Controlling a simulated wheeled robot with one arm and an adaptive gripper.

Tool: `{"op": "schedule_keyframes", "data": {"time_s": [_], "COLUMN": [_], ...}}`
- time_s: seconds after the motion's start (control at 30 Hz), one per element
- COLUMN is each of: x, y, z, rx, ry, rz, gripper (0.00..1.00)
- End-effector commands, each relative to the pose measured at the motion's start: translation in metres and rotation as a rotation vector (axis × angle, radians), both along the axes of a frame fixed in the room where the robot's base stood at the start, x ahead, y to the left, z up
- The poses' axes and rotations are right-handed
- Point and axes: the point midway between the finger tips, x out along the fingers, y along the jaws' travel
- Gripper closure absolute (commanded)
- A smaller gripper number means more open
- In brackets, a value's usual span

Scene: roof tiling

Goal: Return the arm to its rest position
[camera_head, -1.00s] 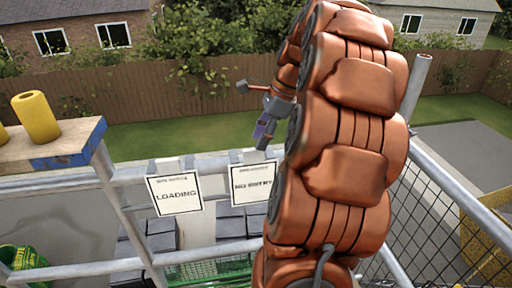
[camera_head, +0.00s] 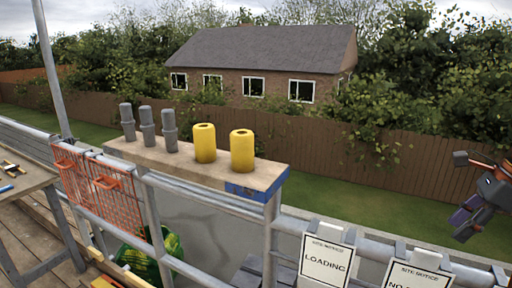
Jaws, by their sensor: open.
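My gripper (camera_head: 474,197) is at the right edge of the view. It is open, with nothing seen between its fingers. It is in the air in front of the brown fence and above the sign rail. Most of my arm is out of the picture to the right, so its overall pose cannot be seen.
A plank shelf (camera_head: 222,172) carries two yellow rolls (camera_head: 242,151) and several grey cylinders (camera_head: 148,127). Metal guard rails hold a LOADING sign (camera_head: 327,262) and a second notice (camera_head: 418,277). An orange mesh panel (camera_head: 98,194) and a work table (camera_head: 20,181) are at left.

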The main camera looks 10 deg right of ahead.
Motion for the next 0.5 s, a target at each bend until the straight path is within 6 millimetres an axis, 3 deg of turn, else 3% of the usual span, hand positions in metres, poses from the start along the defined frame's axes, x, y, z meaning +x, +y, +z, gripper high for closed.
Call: {"op": "schedule_keyframes", "data": {"time_s": [0.17, 0.27, 0.5], "x": [0.014, 0.019, 0.007], "y": [0.047, 0.089, 0.183], "z": [-0.01, -0.02, -0.055], "rx": [-0.035, -0.071, -0.148], "ry": [-0.005, -0.016, -0.037], "rz": [0.202, 0.394, 0.868], "gripper": [0.59, 0.59, 0.59]}}
